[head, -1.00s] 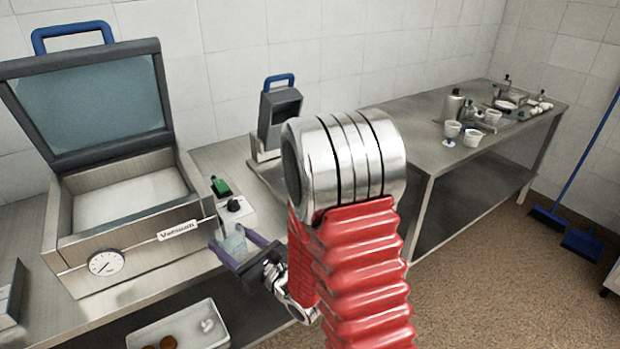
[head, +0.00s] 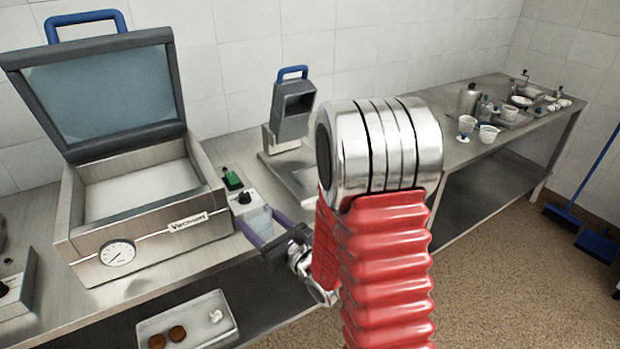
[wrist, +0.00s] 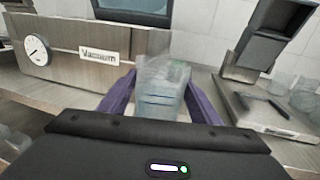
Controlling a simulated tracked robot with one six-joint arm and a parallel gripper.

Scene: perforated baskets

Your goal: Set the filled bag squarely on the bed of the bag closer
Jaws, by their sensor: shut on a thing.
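My gripper (head: 264,230) has two purple fingers and is shut on a clear, translucent bag (wrist: 160,88). In the wrist view the bag stands upright between the fingers; its contents are too blurred to tell. In the head view the bag (head: 259,219) is small and partly hidden by the fingers. A grey upright machine with a blue handle (head: 292,108), apparently the bag closer, stands behind and to the right of my gripper. Its flat metal bed (wrist: 262,112) shows at right in the wrist view, apart from the bag. My arm hides part of the bed in the head view.
An open-lidded vacuum machine (head: 150,235) with a gauge stands on the bench at left. Clear containers (wrist: 303,92) stand near the bed's far right. A tray (head: 190,325) lies below the bench.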

